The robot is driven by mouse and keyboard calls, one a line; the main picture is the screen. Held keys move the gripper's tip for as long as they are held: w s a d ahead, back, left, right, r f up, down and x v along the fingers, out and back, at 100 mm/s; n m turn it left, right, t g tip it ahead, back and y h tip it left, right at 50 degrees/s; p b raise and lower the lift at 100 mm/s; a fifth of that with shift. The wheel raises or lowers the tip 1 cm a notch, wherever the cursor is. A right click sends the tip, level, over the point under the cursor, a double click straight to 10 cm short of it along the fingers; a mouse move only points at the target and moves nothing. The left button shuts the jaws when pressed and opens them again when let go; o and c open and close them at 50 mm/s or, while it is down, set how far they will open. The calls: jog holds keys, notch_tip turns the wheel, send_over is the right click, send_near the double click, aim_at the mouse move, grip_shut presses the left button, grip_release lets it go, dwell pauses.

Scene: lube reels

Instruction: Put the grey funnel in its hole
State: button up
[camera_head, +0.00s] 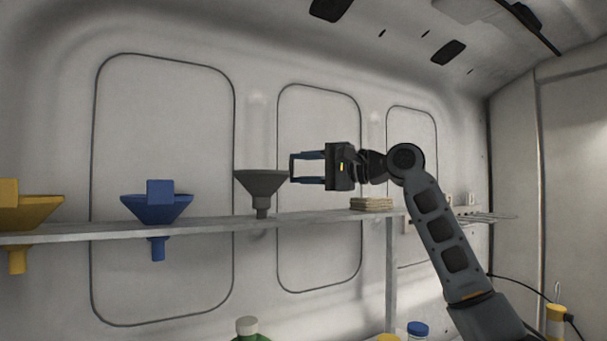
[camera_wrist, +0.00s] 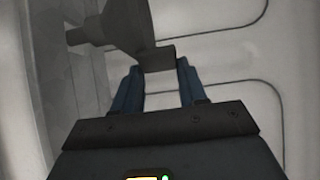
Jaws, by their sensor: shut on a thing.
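The grey funnel (camera_head: 262,187) is upright at the shelf, its wide cone above the board and its narrow spout pointing down. In the head view the spout's lower end shows at about the height of the shelf top. I cannot tell whether it is touching the board or over the hole, which is hidden. My gripper (camera_head: 292,167) reaches in from the right and is shut on the funnel's tab at the rim. In the wrist view the funnel (camera_wrist: 125,25) lies beyond my gripper (camera_wrist: 158,66), with its tab between the blue fingers.
The shelf (camera_head: 205,224) runs along the wall. A blue funnel (camera_head: 157,209) and a yellow funnel (camera_head: 30,212) sit in it to the left, spouts below the board. A beige stack (camera_head: 371,203) lies to the right. Bottles with a white cap (camera_head: 247,326) and blue cap (camera_head: 418,328) stand below.

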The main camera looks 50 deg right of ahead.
jog(key=shift+f, duration=0.75)
jog(key=shift+f, duration=0.2)
jog(key=o, duration=1.1)
jog(key=shift+c, duration=0.2)
jog(key=shift+r, duration=0.15)
jog(key=shift+s+r, duration=0.15)
jog(key=shift+s, duration=0.05)
jog(key=b+v, duration=0.1)
jog(key=v, duration=1)
jog(key=shift+s+d+b, duration=0.15)
jog(key=shift+s+b, duration=0.15)
jog(key=shift+b, duration=0.1)
